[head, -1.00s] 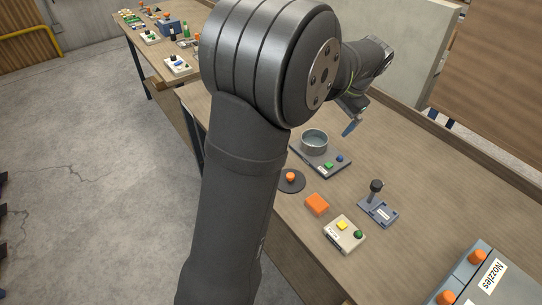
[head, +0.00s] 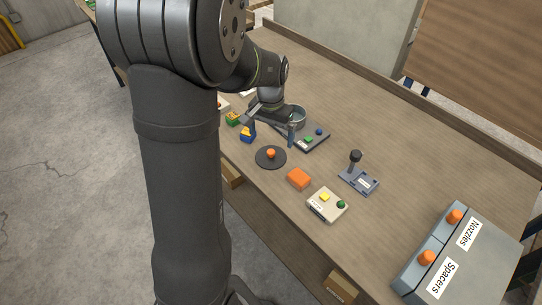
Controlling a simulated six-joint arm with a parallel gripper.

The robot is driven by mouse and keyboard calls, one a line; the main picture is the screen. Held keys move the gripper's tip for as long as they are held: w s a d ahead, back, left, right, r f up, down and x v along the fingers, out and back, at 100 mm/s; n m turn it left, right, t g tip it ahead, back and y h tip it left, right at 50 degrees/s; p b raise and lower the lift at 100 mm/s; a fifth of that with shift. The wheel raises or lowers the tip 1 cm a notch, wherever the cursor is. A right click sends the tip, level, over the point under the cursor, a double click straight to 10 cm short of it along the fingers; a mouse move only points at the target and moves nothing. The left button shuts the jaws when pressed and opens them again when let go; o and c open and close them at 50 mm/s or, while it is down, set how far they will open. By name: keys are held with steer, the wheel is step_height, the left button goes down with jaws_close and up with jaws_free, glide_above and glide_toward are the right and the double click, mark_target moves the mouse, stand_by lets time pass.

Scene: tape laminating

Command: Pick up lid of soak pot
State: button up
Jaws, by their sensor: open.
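The lid (head: 264,159) is a dark round disc with an orange knob (head: 271,153). It lies flat on the bench near its front edge, left of the orange block. The soak pot (head: 299,117) is a grey metal cylinder on a dark base with a green and a blue button, partly hidden behind my gripper. My gripper (head: 271,136) is open, its two blue fingers pointing down and spread apart. It hangs above and just behind the lid, with nothing visible between the fingers.
An orange block (head: 299,179), a white button box (head: 327,204) and a grey stand with a black knob (head: 358,177) are right of the lid. A large grey box labelled Nozzles and Spacers (head: 411,271) stands at the front right. The bench's back right is clear.

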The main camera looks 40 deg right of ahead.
mark_target(271, 151)
steer(key=shift+s+a+f, duration=0.1)
steer(key=shift+s+f, duration=0.05)
steer(key=shift+f, duration=1.65)
steer(key=shift+s+a+f, duration=0.1)
steer(key=shift+f, duration=1.65)
steer(key=c, duration=0.7)
